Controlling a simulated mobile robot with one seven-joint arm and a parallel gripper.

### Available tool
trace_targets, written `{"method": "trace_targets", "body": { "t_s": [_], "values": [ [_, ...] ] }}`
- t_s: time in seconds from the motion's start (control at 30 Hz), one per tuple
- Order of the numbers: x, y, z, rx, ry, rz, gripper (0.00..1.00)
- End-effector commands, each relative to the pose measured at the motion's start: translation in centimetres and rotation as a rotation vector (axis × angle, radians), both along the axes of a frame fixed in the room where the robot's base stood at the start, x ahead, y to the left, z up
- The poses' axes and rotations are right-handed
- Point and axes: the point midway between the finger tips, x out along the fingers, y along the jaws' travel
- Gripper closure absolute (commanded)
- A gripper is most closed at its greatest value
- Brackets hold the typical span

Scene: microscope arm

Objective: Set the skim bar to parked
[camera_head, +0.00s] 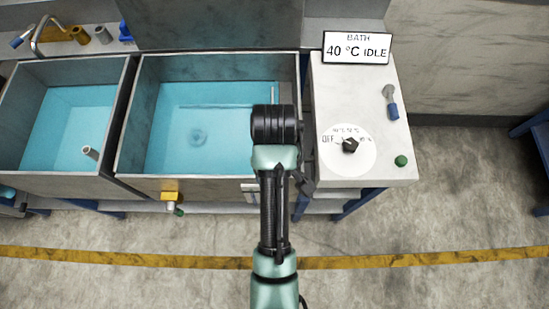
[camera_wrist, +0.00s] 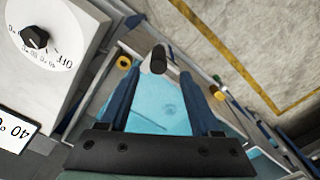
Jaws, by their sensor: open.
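The bath (camera_head: 130,165) is a grey open tank of blue water, partly behind my arm in the head view. In the wrist view, a pale lever-like piece with a dark round end (camera_wrist: 158,60) stands at the tank's edge; it may be the skim bar's handle, but I cannot tell for sure. A pale piece (camera_head: 250,187) also shows at the front rim in the head view. My gripper (camera_wrist: 162,80) is open and empty, its two dark blue fingers over the water either side of that lever's line. In the head view my wrist hides the fingers.
The sign (camera_head: 356,48) reads "40 °C IDLE". A second tank (camera_head: 55,180) is at left; a yellow valve (camera_head: 170,196) juts in front.

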Motion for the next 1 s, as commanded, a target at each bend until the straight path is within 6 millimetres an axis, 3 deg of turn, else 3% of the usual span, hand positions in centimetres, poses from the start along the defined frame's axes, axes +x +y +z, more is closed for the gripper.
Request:
{"method": "trace_targets", "body": {
  "t_s": [0.3,0.5,0.7,0.97,1.0],
  "values": [
    [0.0,0.0,-6.6,0.0,0.002,0.0,0.36],
    [0.1,0.0,-9.5,0.0,0.0,0.0,0.36],
    [0.1,0.0,-10.6,0.0,-0.004,0.0,0.36],
    [0.1,0.0,-10.7,0.0,-0.004,-0.001,0.36],
    [0.1,0.0,-10.7,0.0,-0.004,-0.001,0.39]
  ]
}}
